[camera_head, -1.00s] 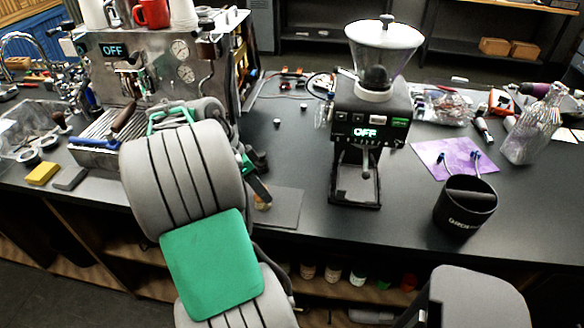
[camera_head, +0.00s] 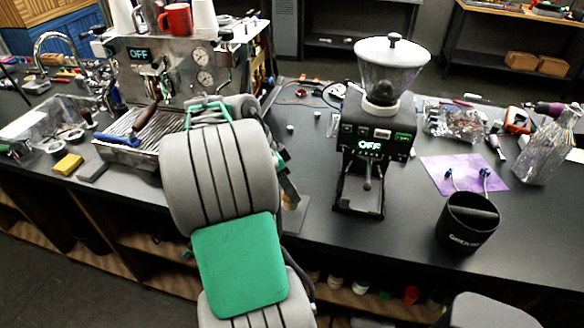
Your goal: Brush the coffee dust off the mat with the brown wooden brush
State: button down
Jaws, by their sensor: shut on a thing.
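The dark grey mat (camera_head: 297,220) lies on the black counter between the espresso machine and the grinder. My arm hides most of it, and only its right part shows. My gripper (camera_head: 289,196) is partly hidden behind my grey and green arm, low over the mat. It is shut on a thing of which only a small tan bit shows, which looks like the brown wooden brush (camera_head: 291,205). I cannot tell whether the bristles touch the mat. Coffee dust cannot be made out at this size.
The grinder (camera_head: 372,150) stands right of the mat, with a black knock box (camera_head: 467,222) and a purple cloth (camera_head: 463,172) further right. The espresso machine (camera_head: 190,70) stands left behind my arm. A yellow sponge (camera_head: 68,164) lies far left. Counter between mat and grinder is clear.

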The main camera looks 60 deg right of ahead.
jog(key=shift+r+p, duration=1.75)
jog(key=shift+r, duration=0.6)
